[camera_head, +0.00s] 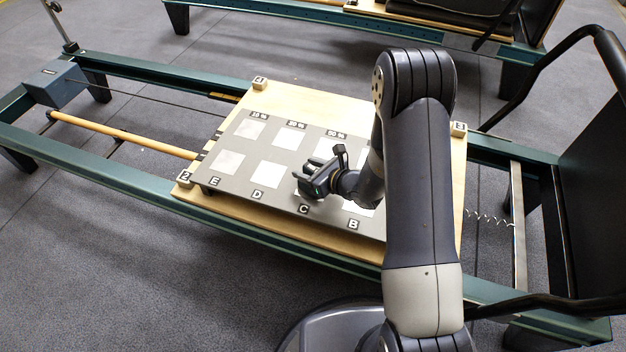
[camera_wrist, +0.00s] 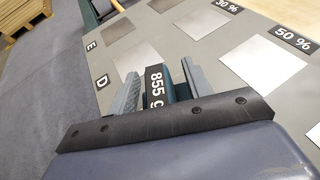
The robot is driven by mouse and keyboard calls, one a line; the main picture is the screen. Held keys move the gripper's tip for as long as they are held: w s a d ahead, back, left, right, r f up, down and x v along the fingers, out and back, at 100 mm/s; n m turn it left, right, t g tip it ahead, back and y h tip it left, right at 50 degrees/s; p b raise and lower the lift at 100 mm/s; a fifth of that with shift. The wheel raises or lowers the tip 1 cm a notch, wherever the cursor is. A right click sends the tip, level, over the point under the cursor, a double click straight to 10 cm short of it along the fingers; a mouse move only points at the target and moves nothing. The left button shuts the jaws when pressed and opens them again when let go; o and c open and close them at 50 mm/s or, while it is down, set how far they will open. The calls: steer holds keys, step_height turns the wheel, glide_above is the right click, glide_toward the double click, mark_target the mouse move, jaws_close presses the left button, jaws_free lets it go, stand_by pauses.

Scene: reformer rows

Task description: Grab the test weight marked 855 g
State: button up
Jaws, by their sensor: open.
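The test weight (camera_wrist: 155,85) shows in the wrist view as a dark block with a white "855 g" on its black label. It stands between the two fingers of my gripper (camera_wrist: 160,70). The fingers are open, one on each side of it. I cannot tell whether either finger touches it. In the head view my gripper (camera_head: 312,174) is low over the grey board, near the letter C. I cannot make out the weight there; my gripper hides that spot.
The grey board (camera_head: 228,187) has pale squares, percent labels and letters. It lies on a wooden platform (camera_head: 292,98) across a green reformer frame (camera_head: 130,180). A wooden bar (camera_head: 120,136) runs left from it. Small numbered blocks sit at the platform's corners. A black bar curves up at right.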

jaws_close()
stand_by(0.3)
steer(key=shift+r, duration=0.1)
